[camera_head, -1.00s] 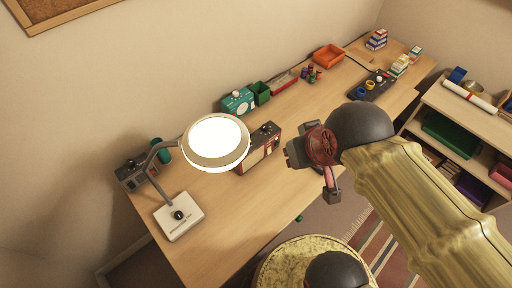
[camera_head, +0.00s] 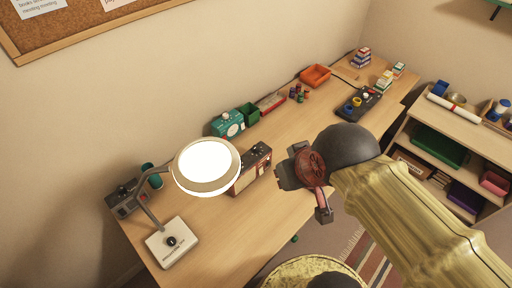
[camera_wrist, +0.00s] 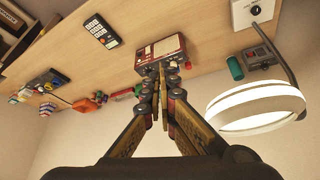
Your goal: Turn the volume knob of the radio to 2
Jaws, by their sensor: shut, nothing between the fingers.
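The radio (camera_head: 247,172) is a red-brown box with a pale front and dark knobs on top. It stands on the desk, partly covered by the lamp head in the head view. It also shows in the wrist view (camera_wrist: 145,54), just beyond my fingertips. My gripper (camera_head: 280,176) is just right of the radio in the head view. In the wrist view its fingers (camera_wrist: 161,68) are shut and empty, and overlap the radio's edge. I cannot tell whether they touch it. The volume knob's setting is too small to read.
A lamp with a round lit head (camera_head: 206,166) stands close left of the radio. A teal device (camera_head: 228,123) and a green bin (camera_head: 250,112) are behind it. A dark remote-like device (camera_wrist: 102,32) lies on the desk (camera_wrist: 205,38).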

